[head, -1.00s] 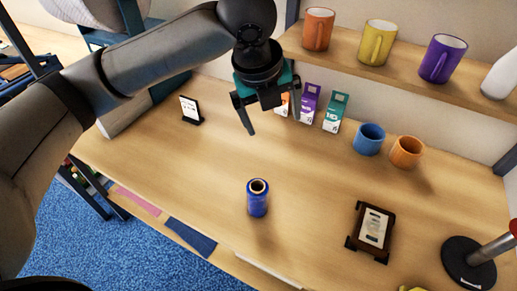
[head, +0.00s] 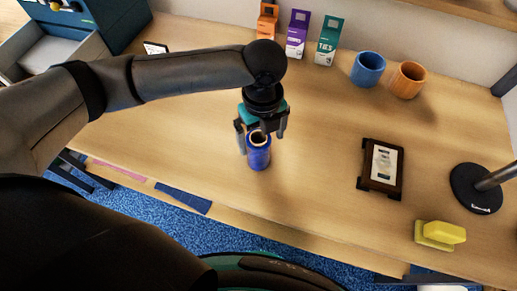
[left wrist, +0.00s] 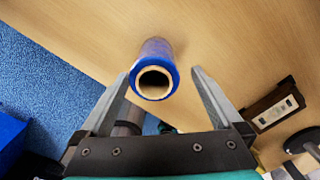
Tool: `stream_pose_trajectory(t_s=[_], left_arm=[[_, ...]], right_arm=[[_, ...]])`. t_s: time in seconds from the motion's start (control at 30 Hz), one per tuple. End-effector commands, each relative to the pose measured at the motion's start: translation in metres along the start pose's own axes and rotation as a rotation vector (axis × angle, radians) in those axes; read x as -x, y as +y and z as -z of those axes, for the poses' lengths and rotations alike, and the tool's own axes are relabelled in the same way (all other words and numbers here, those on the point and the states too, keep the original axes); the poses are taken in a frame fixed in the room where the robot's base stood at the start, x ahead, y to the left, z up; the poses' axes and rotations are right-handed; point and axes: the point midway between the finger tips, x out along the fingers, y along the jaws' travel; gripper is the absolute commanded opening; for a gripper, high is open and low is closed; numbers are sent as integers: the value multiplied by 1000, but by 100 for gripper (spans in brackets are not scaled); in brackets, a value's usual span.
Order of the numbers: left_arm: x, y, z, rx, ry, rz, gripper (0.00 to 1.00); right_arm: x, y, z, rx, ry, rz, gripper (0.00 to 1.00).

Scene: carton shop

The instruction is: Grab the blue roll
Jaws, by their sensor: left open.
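The blue roll (head: 258,155) stands upright on the wooden table in the head view, with its pale hollow core facing up. My left gripper (head: 262,136) is directly above it, with its fingers pointing down at the roll's upper end. In the left wrist view, the blue roll (left wrist: 157,68) shows between and just beyond the two open fingertips of my left gripper (left wrist: 160,78). Clear gaps show beside the roll, and the fingers are not closed on it. My right gripper does not show.
A framed card (head: 381,168) lies right of the roll. Blue (head: 368,69) and orange (head: 408,79) mugs and several small cartons (head: 297,35) stand behind. The table around the roll is clear.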

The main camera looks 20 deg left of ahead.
Motion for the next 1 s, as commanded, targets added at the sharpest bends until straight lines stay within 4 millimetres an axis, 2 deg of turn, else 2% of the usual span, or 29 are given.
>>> stream_pose_trajectory(t_s=[0.17,0.43,0.77,1.0], left_arm=[[-12,2,0,0,0,-2,100],[-51,7,-2,0,1,-1,100],[-57,6,-3,-2,-2,1,100],[-56,6,-3,-2,-1,1,73]], right_arm=[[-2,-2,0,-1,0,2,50],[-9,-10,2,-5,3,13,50],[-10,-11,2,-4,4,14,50],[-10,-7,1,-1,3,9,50]])
